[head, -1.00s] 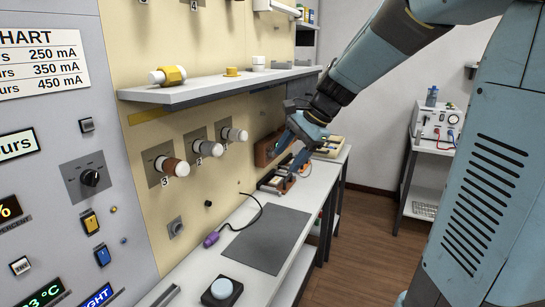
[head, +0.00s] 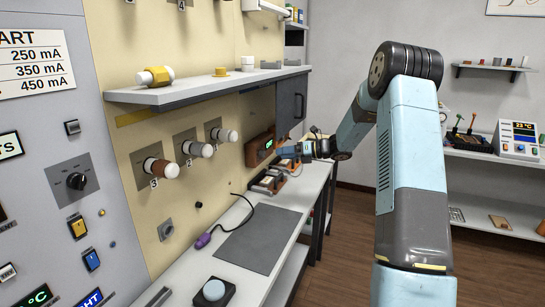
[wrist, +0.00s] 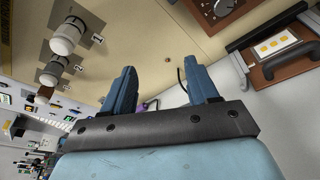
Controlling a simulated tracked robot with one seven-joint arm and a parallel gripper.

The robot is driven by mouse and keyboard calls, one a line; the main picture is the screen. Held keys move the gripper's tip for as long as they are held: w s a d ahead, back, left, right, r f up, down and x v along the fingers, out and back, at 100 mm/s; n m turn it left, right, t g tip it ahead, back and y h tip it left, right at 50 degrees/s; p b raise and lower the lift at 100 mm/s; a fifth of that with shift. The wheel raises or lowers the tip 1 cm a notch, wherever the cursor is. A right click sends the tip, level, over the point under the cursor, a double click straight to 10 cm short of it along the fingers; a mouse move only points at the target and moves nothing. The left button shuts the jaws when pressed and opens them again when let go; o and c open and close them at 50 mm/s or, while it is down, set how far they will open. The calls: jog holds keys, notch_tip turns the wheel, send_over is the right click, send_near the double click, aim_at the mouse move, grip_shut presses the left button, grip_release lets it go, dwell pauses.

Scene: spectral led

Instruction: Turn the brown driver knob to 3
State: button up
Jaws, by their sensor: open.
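The brown driver knob (head: 160,168) has a brown band and a pale end cap. It sticks out of the tan wall panel under the shelf, leftmost in a row of three, with a 3 on its plate. It shows small at the left in the wrist view (wrist: 43,94). Beside it are a grey-banded knob (head: 198,149) and a white knob (head: 224,135). My gripper (head: 287,151) is open and empty, to the right of the knobs and apart from them. Its two blue fingers show in the wrist view (wrist: 165,82). The knob's setting is too small to read.
A shelf (head: 200,90) juts out above the knobs. The bench below holds a grey mat (head: 258,240), a purple-ended cable (head: 203,240) and a round push button (head: 213,290).

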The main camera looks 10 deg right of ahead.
jog(key=w+d+f+m+t, duration=0.4)
jog(key=w+d+f+m, duration=0.2)
jog(key=d, duration=0.1)
send_near(264, 154)
jog(key=shift+y, duration=0.3)
jog(key=x, duration=0.8)
jog(key=shift+w+f, duration=0.3)
jog(key=shift+f, duration=0.1)
